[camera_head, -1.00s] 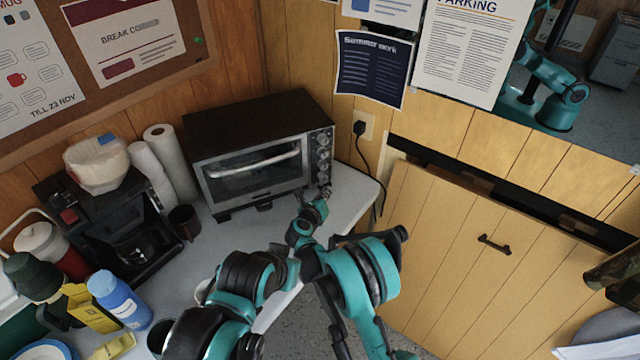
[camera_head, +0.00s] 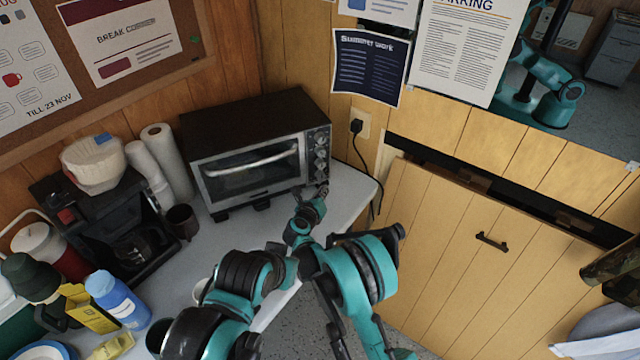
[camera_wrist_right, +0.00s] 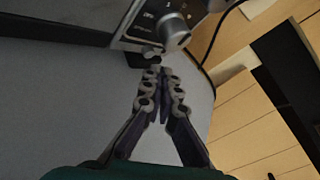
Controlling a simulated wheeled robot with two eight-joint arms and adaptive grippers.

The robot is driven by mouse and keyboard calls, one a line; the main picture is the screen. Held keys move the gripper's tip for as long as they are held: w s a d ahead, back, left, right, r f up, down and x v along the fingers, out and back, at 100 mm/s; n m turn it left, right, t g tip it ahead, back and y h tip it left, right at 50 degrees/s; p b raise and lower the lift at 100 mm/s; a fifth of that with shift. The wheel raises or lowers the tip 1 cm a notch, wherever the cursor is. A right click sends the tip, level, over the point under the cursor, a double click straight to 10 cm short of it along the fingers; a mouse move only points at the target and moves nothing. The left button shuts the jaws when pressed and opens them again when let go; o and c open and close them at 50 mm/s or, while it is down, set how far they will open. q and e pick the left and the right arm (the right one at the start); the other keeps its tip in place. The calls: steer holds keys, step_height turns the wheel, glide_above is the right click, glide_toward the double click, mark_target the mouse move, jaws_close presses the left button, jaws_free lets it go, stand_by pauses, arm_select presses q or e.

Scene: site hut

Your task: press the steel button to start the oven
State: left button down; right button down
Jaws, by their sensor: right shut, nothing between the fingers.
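The toaster oven (camera_head: 250,165) stands on the grey counter, black on top with a steel front. Its control panel (camera_head: 318,150) has several round knobs in a column on the right. My right gripper (camera_head: 322,190) is shut and empty, just in front of the panel's lower end. In the right wrist view, my shut fingertips (camera_wrist_right: 160,72) point at the panel's lower edge, below a steel knob (camera_wrist_right: 174,33). A small steel button (camera_wrist_right: 152,51) shows there, just ahead of the fingertips. I cannot tell whether they touch it. My left gripper is out of view.
A coffee maker (camera_head: 105,225), paper rolls (camera_head: 168,160) and a dark mug (camera_head: 183,221) stand left of the oven. A blue bottle (camera_head: 118,300) is at front left. A cord runs from the wall socket (camera_head: 358,124) behind the counter's right end. Counter right of the oven is clear.

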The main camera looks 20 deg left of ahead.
mark_target(329, 209)
steer(key=shift+w+a, duration=0.1)
steer(key=shift+w+a, duration=0.2)
steer(key=shift+w+a+b, duration=0.25)
steer(key=shift+w+b, duration=0.05)
steer(key=shift+b, duration=0.1)
stand_by(0.9)
steer(key=shift+s+d, duration=0.55)
steer(key=shift+s, duration=0.1)
steer(key=shift+s+d+b, duration=0.3)
steer(key=shift+s+d, duration=1.35)
steer(key=shift+s, duration=0.25)
